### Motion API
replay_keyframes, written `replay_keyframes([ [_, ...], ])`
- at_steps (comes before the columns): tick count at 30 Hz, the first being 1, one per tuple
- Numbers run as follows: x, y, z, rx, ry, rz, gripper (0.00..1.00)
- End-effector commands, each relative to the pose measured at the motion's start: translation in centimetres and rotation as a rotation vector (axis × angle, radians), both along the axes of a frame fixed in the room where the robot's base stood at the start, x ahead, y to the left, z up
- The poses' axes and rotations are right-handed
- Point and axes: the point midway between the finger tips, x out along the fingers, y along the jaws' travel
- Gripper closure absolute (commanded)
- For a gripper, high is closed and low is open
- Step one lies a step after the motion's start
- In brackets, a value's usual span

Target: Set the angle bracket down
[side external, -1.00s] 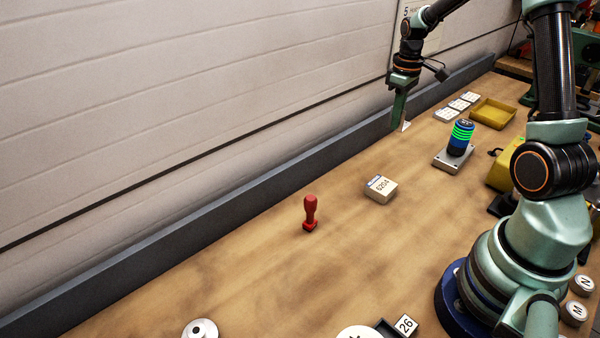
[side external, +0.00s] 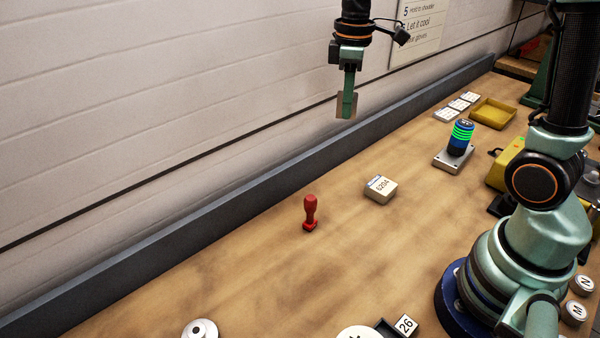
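My gripper (side external: 348,107) hangs in the air at the upper middle of the side external view, in front of the wall and above the far edge of the bench. It points down. A small grey plate, the angle bracket (side external: 341,105), shows at its fingertips, partly covered by a green finger. The gripper appears shut on it. The bracket is clear of the bench.
On the wooden bench (side external: 250,265) stand a red stamp (side external: 310,212), a box marked 6204 (side external: 381,189) and a beacon with green bands (side external: 460,138). A yellow tray (side external: 493,113) is farther back. A dark ledge (side external: 200,216) runs along the wall.

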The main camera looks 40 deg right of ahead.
Motion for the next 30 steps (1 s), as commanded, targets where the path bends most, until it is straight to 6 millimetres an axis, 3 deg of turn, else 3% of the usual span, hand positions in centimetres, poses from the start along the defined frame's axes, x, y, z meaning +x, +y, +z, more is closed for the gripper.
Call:
replay_keyframes([
  [1,-0.6,2.5,0.1,0.000,-0.001,0.076,1.00],
  [6,-3.3,9.4,0.1,0.000,-0.001,0.306,1.00],
  [15,-10.5,18.5,-0.2,0.000,-0.001,0.695,1.00],
  [21,-14.2,21.2,-0.5,0.001,-0.002,0.864,1.00],
  [26,-15.5,22.0,-0.9,0.000,0.000,0.919,1.00],
  [30,-15.8,22.0,-2.9,-0.002,0.007,0.927,1.00],
])
